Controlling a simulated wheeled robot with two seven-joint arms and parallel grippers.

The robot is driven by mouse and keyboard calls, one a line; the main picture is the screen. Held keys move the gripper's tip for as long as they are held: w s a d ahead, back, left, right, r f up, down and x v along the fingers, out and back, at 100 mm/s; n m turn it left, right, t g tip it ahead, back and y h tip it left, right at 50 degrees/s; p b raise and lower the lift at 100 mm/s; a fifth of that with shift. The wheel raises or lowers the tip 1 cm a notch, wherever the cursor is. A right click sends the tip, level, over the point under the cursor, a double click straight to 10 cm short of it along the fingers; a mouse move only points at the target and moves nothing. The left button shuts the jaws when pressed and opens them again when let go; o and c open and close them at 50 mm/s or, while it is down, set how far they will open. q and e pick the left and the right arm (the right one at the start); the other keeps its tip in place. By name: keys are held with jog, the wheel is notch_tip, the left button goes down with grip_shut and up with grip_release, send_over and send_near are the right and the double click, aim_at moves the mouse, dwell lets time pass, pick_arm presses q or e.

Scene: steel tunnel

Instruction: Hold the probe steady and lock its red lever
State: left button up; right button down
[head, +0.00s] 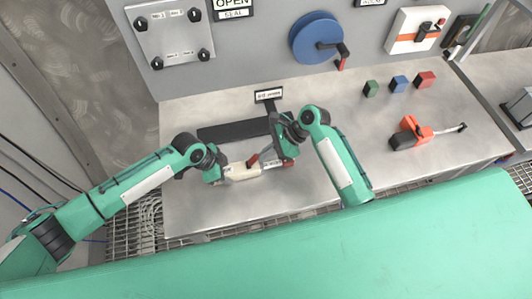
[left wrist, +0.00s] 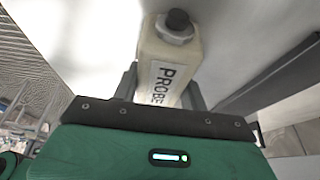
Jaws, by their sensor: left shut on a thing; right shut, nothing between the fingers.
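The probe (head: 242,172) is a cream-white body lying level over the front middle of the steel bench, with a rod to its right. A red lever (head: 253,160) stands up from it, and a red piece (head: 288,163) shows at its right end. My left gripper (head: 221,172) is shut on the probe's left end. In the left wrist view the probe (left wrist: 172,60), lettered PROBE and with a black knob, sits between the fingers. My right gripper (head: 286,152) is shut and empty near the probe's right end; its fingertips are partly hidden and contact cannot be told.
A black holder (head: 225,132) with a small sign lies behind the probe. Green, blue and red cubes (head: 399,83) stand at the back right. An orange and black tool (head: 412,132) lies on the right. A blue wheel (head: 312,38) is on the wall. Bare bench lies between.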

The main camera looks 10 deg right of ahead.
aim_at(255, 156)
jog(key=shift+a+r+h, duration=0.3)
jog(key=shift+r+h, duration=0.05)
jog(key=shift+h, duration=0.05)
jog(key=shift+a+r, duration=0.45)
jog(key=shift+a, duration=0.25)
jog(key=shift+a+r, duration=0.4)
jog(key=shift+a, duration=0.25)
jog(key=shift+r, duration=0.2)
jog(key=shift+r, duration=0.6)
jog(key=shift+d+r, duration=0.3)
jog(key=shift+d, duration=0.1)
notch_tip(255, 156, up, 11)
jog(key=a, duration=0.1)
